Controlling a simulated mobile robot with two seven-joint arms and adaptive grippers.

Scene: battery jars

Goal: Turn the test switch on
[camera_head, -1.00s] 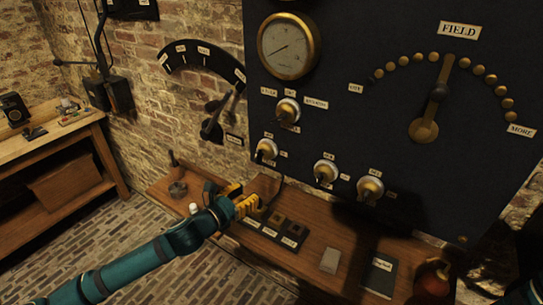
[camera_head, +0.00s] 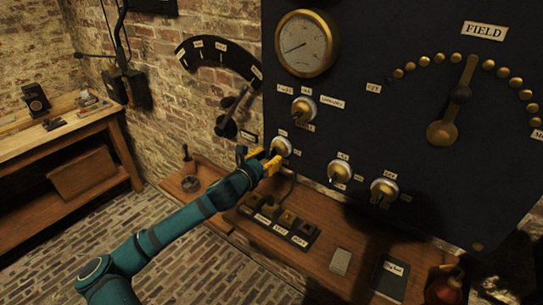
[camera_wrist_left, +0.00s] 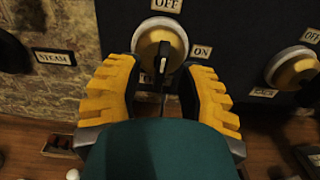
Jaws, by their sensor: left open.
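The test switch (camera_head: 282,147) is a round pale and brass rotary switch with a dark lever, low on the black panel. In the left wrist view the switch (camera_wrist_left: 158,42) has an OFF label above and an ON label to its right. The label below is mostly hidden. Its dark lever hangs downward, a little right of the middle. My left gripper (camera_head: 267,162) has yellow fingers and is at the switch. In the left wrist view the gripper (camera_wrist_left: 161,70) is open, with one finger on each side of the lever; contact cannot be told. My right gripper is not in view.
Similar switches (camera_head: 340,172), (camera_head: 384,191) and (camera_head: 303,109) surround it on the panel (camera_head: 400,130). The large field lever (camera_head: 456,100) is farther right. Below, a wooden shelf (camera_head: 318,262) holds a row of small blocks (camera_head: 270,218), a grey plate (camera_head: 341,262) and a dark book (camera_head: 391,277).

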